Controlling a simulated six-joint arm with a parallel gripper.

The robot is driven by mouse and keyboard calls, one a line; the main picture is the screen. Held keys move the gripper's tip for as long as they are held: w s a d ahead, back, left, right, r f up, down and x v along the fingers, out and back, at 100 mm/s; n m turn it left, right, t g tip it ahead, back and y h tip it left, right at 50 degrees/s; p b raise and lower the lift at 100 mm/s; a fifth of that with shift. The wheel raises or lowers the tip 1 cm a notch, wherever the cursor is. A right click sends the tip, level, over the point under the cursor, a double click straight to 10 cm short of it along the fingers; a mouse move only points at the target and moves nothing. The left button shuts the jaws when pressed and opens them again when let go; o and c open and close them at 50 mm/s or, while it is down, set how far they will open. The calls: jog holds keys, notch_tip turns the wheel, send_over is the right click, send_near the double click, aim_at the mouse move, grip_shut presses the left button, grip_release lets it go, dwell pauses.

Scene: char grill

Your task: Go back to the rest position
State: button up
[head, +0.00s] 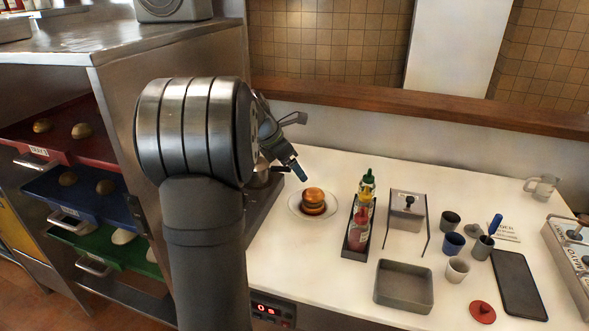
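My arm rises in the front left of the head view, and its thick grey joint hides much of the forearm.
A rack of sauce bottles (356,248) stands right of the plate. Beyond are a wire-framed holder (408,205), an empty grey tray (404,289), several cups (457,270) and a dark board (518,284). A steel shelf with coloured trays (92,197) stands left of my arm.

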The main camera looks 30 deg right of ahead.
aim_at(312, 191)
jog(key=shift+d+f, duration=0.1)
jog(key=x, duration=1.1)
jog(key=shift+f, duration=0.2)
jog(key=shift+d, duration=0.25)
jog(key=shift+a+r, duration=0.1)
jog(key=shift+r, duration=1.8)
jog(key=shift+f, duration=0.1)
